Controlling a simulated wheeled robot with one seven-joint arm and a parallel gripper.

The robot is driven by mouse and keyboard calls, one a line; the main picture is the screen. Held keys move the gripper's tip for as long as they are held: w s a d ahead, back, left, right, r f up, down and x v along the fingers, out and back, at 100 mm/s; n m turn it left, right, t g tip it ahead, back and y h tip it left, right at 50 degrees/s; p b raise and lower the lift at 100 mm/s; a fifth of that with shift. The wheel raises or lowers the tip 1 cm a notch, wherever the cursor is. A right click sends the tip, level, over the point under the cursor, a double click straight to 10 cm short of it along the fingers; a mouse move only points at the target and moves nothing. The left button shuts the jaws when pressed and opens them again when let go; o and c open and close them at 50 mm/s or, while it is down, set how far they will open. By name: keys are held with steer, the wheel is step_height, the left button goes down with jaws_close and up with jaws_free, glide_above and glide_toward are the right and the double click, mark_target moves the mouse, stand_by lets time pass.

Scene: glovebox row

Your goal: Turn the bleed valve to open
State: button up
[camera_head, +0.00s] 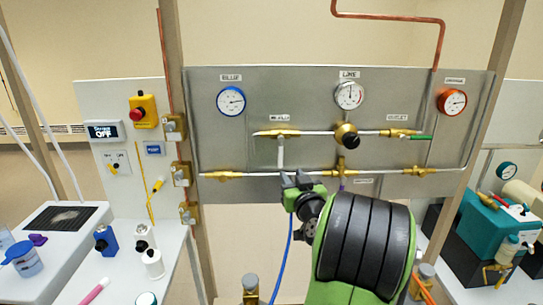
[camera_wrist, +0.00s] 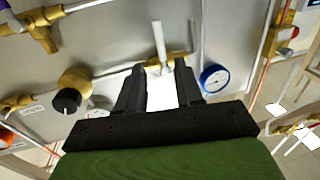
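The valve with a white lever (camera_head: 280,152) sits on the left part of the upper pipe, under a small label too blurred to read surely. Its lever points straight down, across the pipe, from a brass body (camera_head: 277,133). In the wrist view, which is upside down, the lever (camera_wrist: 158,40) shows just beyond the fingertips. My gripper (camera_head: 297,181) is in front of the panel, just below and right of the lever's lower end in the head view. Its fingers (camera_wrist: 160,78) are apart with nothing held; a white patch, seemingly the label, shows between them.
A black-knobbed regulator (camera_head: 347,136) is right of the lever. A green lever (camera_head: 421,137) lies along the pipe further right, and a purple lever (camera_head: 341,177) hangs from the lower pipe (camera_head: 310,171). A blue gauge (camera_head: 231,101) is up left. Brass fittings (camera_head: 181,173) edge the left post.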

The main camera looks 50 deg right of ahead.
mark_target(281, 159)
steer(key=p+x, duration=0.3)
steer(key=x, duration=0.9)
steer(key=shift+w+d+p, duration=0.2)
steer(key=shift+p, duration=0.2)
jaws_close()
